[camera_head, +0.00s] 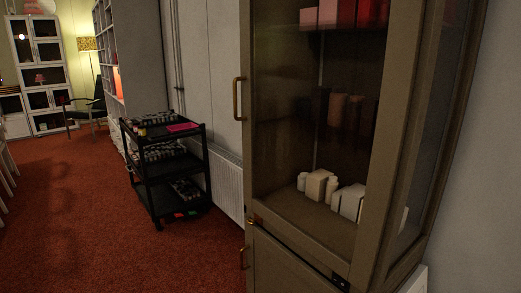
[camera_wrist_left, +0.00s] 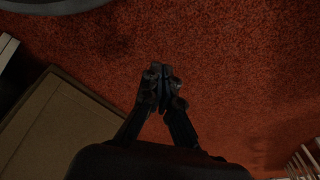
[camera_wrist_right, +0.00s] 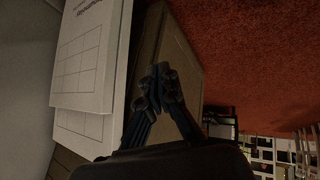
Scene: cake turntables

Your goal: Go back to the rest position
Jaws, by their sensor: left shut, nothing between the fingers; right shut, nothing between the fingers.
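My left gripper (camera_wrist_left: 163,88) shows in the left wrist view with its fingertips together and nothing between them, over the red carpet. My right gripper (camera_wrist_right: 160,88) shows in the right wrist view, also with its fingertips together and empty. Behind it are the side of a brown cabinet and a white panel with a grid of lines. Neither gripper shows in the head view. No cake turntable can be made out.
A tall glass-door cabinet (camera_head: 262,130) with brass handles fills the right of the head view, boxes and bottles inside. A black trolley (camera_head: 152,190) stands left of it, by a white radiator (camera_head: 228,187). The red carpet (camera_head: 75,220) at the left is mostly open.

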